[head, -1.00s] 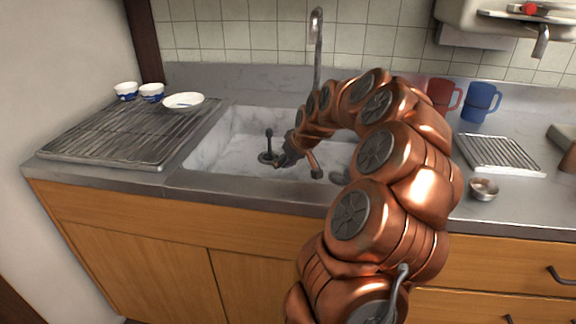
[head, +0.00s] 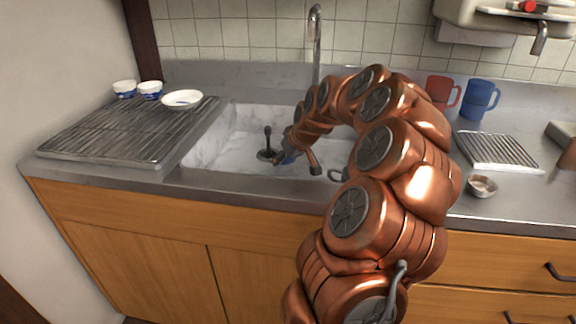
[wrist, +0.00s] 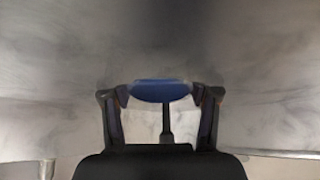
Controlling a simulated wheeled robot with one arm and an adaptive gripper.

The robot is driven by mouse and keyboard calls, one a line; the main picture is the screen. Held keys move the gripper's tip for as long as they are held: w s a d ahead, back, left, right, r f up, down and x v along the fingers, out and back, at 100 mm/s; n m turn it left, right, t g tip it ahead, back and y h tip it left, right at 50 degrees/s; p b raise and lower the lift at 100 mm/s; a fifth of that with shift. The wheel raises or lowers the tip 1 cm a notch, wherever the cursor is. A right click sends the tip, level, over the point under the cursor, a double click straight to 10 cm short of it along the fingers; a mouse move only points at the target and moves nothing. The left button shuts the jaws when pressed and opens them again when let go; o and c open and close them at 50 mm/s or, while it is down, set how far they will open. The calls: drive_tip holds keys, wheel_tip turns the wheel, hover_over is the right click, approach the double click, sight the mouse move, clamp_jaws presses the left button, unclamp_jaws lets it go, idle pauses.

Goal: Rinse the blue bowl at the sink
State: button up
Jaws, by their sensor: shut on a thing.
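The blue bowl (wrist: 160,91) shows in the wrist view as a blue oval between the fingertips. My gripper (wrist: 161,97) is shut on it. In the head view my gripper (head: 285,158) is low inside the sink basin (head: 215,145), and a small patch of the blue bowl (head: 290,158) shows beside it; my arm hides the rest. The tall metal tap (head: 316,40) rises behind the basin. Its lower part is behind my arm. I cannot tell whether water is running.
A red mug (head: 440,91), a blue mug (head: 480,98), a white rack (head: 497,151) and a small metal cup (head: 482,187) stand right. A dark upright fitting (head: 267,143) is in the basin.

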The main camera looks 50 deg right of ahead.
wheel_tip(320, 180, up, 17)
drive_tip(key=p, duration=0.5)
drive_tip(key=shift+r+p, duration=0.15)
drive_tip(key=shift+p, duration=0.2)
idle(2.1)
idle(2.1)
drive_tip(key=shift+r+p, duration=0.75)
drive_tip(key=shift+r, duration=1.25)
drive_tip(key=shift+r, duration=0.1)
